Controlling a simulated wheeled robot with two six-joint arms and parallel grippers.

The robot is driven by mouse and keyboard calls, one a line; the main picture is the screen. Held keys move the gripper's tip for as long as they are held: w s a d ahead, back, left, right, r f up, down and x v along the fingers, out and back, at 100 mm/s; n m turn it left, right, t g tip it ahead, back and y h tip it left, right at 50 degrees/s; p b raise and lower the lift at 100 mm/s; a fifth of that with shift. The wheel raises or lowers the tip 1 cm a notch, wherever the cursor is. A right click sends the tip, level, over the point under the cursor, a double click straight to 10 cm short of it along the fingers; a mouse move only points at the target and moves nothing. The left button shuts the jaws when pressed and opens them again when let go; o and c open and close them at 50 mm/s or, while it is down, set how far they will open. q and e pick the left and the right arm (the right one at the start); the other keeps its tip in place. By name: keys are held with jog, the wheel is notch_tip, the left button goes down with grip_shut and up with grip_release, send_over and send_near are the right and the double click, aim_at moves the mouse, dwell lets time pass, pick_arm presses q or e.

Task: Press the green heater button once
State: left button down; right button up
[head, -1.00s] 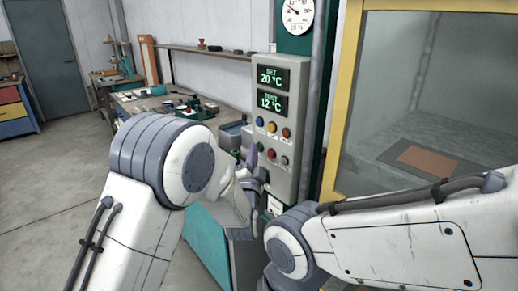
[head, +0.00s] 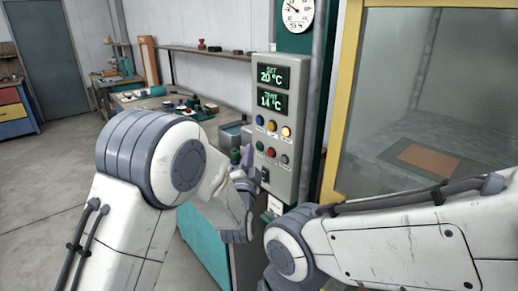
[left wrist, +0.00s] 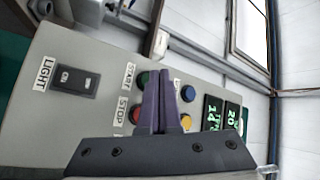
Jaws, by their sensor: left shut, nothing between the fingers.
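The grey control panel (head: 284,75) stands upright, showing SET 20 °C and a lower reading of 14 °C. The green button (head: 259,145) is at the left of its lower button row, beside a red button (head: 271,152). In the left wrist view the green button (left wrist: 143,79) lies by the START label, partly behind my fingers. My left gripper (head: 247,156) is shut and empty, its purple fingertips just left of the green button in the head view; they also show in the left wrist view (left wrist: 160,85). I cannot tell whether they touch the panel. My right gripper is out of view.
Blue, orange and yellow lamps (head: 286,132) sit above the buttons. A black LIGHT switch (left wrist: 74,80) is lower on the panel. A yellow-framed glass booth (head: 338,105) stands to the right, with my right arm before it. A cluttered bench (head: 135,96) is behind.

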pick_arm(q)
jog(key=s+a, duration=0.1)
jog(key=a, duration=0.1)
jog(key=s+a+b, duration=0.1)
jog(key=s+a, duration=0.1)
dwell(0.6)
dwell(0.5)
